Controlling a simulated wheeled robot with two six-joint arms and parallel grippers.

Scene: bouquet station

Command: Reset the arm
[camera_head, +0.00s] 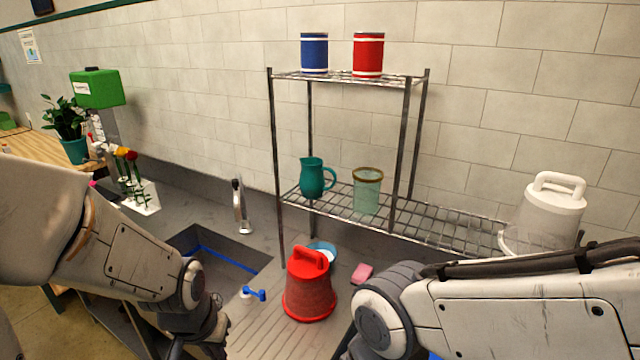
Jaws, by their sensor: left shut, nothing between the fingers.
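My left arm (125,262) comes in from the left and bends down at its dark wrist. My left gripper (204,343) is at the bottom edge of the view, left of the red lidded container, partly cut off by the frame. It is shut with nothing in it. My right arm (530,310) reaches in from the right across the lower right. Its dark joint is near the bottom middle, and its gripper is out of view.
Behind is a wire rack (446,232) with a teal pitcher (313,179), a green cup (367,192), and blue (314,55) and red (367,56) canisters.

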